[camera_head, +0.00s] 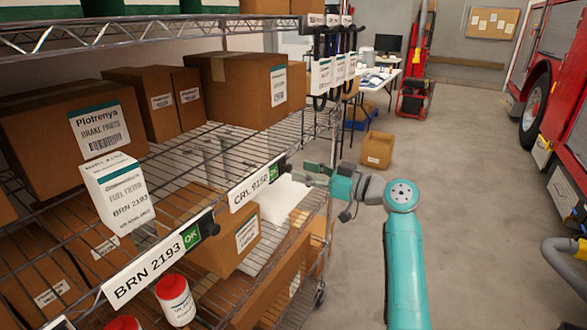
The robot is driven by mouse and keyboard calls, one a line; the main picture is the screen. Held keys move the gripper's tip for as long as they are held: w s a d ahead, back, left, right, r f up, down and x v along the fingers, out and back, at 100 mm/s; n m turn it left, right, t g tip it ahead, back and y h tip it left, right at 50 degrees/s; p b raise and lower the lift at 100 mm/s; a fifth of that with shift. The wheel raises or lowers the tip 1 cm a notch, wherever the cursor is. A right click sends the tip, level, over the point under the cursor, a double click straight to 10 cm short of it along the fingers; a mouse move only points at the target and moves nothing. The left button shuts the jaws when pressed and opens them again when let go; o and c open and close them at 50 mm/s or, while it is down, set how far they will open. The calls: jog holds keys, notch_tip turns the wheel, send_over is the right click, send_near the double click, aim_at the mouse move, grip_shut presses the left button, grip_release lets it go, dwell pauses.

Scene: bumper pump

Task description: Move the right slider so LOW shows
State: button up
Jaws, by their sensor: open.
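The right slider is a dark piece (284,167) at the right end of the "CRL 9150" shelf label (249,188). Beside it a small green window (273,173) shows, and its lettering looks like OK but is small. My gripper (304,174) is open and empty, just right of this slider. Whether a fingertip touches it I cannot tell. The left label (145,273) reads "BRN 2193" and has a green OK window (192,237) with a dark slider (207,222) at its right end.
The wire shelf (165,165) holds cardboard boxes (75,135) and a white fuel filter box (118,193). Red-lidded white jars (176,301) stand below. A carton (377,149) lies on the floor behind my arm. A red truck (555,90) is at right. Open floor (480,230) lies between.

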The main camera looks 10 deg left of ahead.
aim_at(291, 168)
jog(key=shift+x, duration=2)
grip_shut()
